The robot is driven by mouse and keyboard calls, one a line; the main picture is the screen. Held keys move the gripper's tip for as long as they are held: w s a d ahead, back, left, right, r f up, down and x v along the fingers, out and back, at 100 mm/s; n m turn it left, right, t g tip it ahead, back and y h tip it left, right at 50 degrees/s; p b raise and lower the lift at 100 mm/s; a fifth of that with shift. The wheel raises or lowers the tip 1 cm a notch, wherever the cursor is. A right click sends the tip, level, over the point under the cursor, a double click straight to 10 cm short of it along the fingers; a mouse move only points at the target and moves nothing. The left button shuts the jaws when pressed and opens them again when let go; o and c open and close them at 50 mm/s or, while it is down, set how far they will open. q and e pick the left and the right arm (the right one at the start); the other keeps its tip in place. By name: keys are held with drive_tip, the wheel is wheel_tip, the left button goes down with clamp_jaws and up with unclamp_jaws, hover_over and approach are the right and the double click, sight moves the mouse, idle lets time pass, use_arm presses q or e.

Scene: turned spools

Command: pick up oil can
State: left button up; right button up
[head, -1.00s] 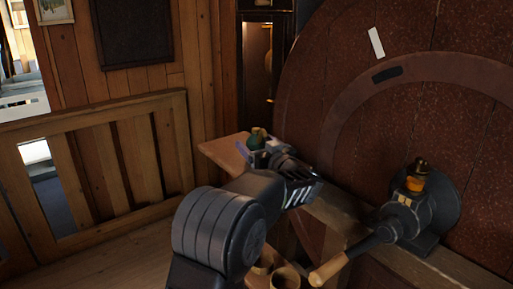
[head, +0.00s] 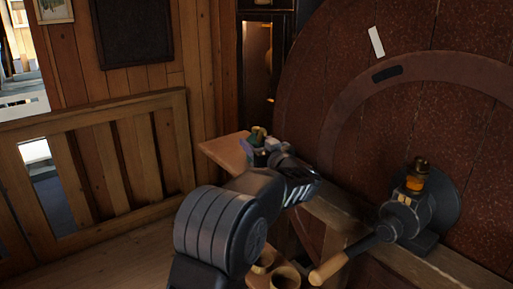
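A small green can with a brass-coloured top (head: 258,132), which looks like the oil can, stands at the right end of a small wooden shelf (head: 226,151). The gripper hides the can's lower part. I cannot tell whether the fingers are open or shut on it. My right gripper is not in view.
A large dark red wheel (head: 310,95) rises just behind and right of the can. A crank mechanism with a wooden handle (head: 329,268) and an amber oiler (head: 416,180) sits on a beam at right. A wooden railing (head: 100,165) stands at left.

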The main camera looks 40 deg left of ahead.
use_arm(q)
drive_tip(key=c, duration=0.8)
drive_tip(key=shift+c, duration=0.2)
wheel_tip(320, 180, up, 10)
drive_tip(key=shift+r+p, duration=0.1)
drive_tip(key=shift+p, duration=0.7)
